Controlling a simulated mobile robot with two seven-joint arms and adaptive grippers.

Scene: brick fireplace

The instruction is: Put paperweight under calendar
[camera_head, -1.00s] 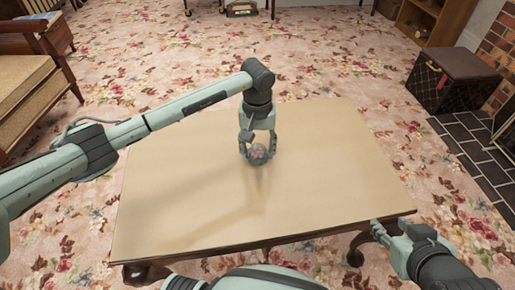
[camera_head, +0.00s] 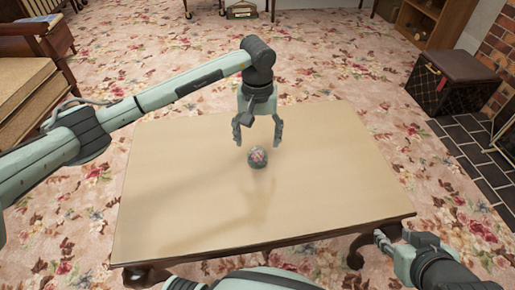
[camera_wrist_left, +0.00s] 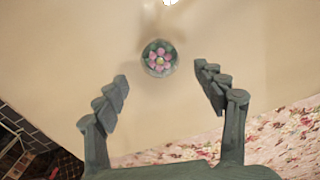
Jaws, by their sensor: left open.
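The paperweight is a round glass ball with a pink flower inside (camera_head: 257,157), resting on the table top. It also shows in the left wrist view (camera_wrist_left: 158,58), just ahead of the fingers. My left gripper (camera_head: 257,143) is open and empty, pointing down above the paperweight and apart from it. Its spread fingers also show in the left wrist view (camera_wrist_left: 161,72). My right gripper (camera_head: 384,243) is low at the right, by the table's near right corner; its finger opening is not clear. I see no calendar in either view.
The tan table (camera_head: 190,200) is otherwise bare, with free room around the paperweight. A dark patterned box (camera_head: 455,85) stands on the floor at right near the brick fireplace (camera_head: 500,50). An armchair (camera_head: 30,90) is at left on the floral carpet (camera_head: 310,60).

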